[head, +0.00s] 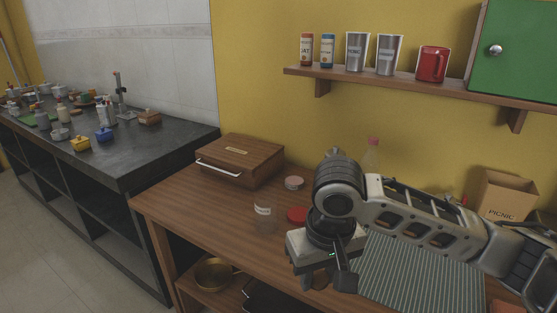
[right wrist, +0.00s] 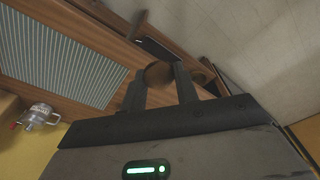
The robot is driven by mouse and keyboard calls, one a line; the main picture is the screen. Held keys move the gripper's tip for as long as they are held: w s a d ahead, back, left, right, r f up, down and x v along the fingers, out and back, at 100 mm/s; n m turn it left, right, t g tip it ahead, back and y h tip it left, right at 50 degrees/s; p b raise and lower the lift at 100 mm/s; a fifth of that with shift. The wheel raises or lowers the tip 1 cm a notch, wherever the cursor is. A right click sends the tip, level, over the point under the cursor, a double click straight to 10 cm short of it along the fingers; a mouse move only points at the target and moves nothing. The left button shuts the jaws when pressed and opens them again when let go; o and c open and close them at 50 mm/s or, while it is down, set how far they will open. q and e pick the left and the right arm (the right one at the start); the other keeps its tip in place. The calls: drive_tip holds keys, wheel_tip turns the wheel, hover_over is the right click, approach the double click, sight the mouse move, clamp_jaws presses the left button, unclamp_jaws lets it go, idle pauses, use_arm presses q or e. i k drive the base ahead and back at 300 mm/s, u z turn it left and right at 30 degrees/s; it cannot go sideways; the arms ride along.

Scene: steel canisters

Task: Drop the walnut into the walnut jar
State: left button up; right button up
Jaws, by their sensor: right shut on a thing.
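My right gripper (head: 338,278) hangs over the front part of the wooden counter in the head view. In the right wrist view its two fingers (right wrist: 160,82) are shut on a round brown thing, the walnut (right wrist: 158,73). A clear glass jar (head: 263,219) with a pale label stands open on the counter, left of my right gripper. It may be the walnut jar, but I cannot read its label. My left gripper is not in view.
A red lid (head: 297,215) and a small round tin (head: 294,183) lie near the jar. A wooden box (head: 240,160) stands behind it. A striped mat (head: 415,275) lies right of my gripper. A brass bowl (head: 213,273) sits below. Steel canisters (head: 357,52) stand on the wall shelf.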

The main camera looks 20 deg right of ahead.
sight(265, 229)
drive_tip(key=u, duration=1.1)
drive_tip(key=i, duration=1)
drive_tip(key=z, duration=1.15)
drive_tip(key=i, duration=0.55)
drive_tip(key=z, duration=0.55)
